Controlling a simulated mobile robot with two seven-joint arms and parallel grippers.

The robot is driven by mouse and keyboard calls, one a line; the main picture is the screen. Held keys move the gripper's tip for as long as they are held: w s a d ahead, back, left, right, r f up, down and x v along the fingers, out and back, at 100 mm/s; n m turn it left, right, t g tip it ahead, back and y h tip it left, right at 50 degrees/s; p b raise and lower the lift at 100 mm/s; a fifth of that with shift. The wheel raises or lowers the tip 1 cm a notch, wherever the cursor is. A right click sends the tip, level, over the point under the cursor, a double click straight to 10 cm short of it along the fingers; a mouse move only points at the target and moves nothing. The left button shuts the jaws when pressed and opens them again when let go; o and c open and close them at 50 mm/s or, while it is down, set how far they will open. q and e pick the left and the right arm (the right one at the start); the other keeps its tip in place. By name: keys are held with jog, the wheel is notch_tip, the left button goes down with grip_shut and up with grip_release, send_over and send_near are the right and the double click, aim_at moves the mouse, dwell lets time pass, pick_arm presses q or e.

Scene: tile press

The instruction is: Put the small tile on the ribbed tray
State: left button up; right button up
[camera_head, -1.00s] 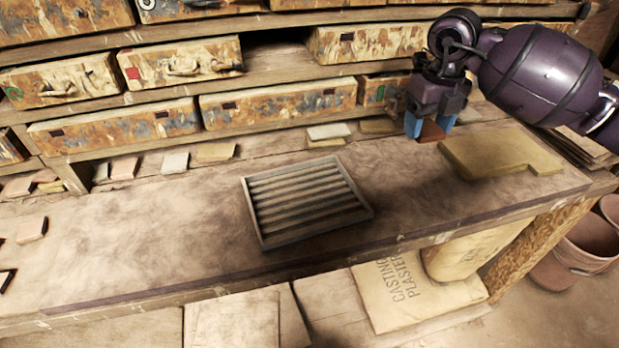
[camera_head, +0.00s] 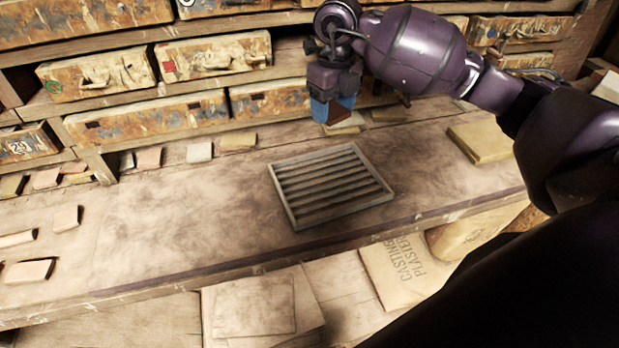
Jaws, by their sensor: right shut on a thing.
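The ribbed tray (camera_head: 284,205) is a grey frame with raised slats. It lies on the middle of the workbench and looks empty. The gripper hides part of the tile. My left gripper is out of view.
A thick yellowish slab (camera_head: 482,140) lies on the bench at right, partly behind my right arm. Pale tiles lie along the back, including one (camera_head: 199,152) and another (camera_head: 237,141). Drawers (camera_head: 146,122) line the shelves behind.

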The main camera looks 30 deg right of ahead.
aim_at(329, 184)
notch_tip(329, 184, down, 20)
jog(key=shift+d+r, duration=0.1)
jog(key=shift+d, duration=0.05)
dwell(0.5)
jog(key=o, duration=0.9)
jog(key=shift+f, duration=0.2)
jog(key=shift+o, duration=0.2)
notch_tip(329, 184, up, 12)
jog(key=shift+r, duration=0.2)
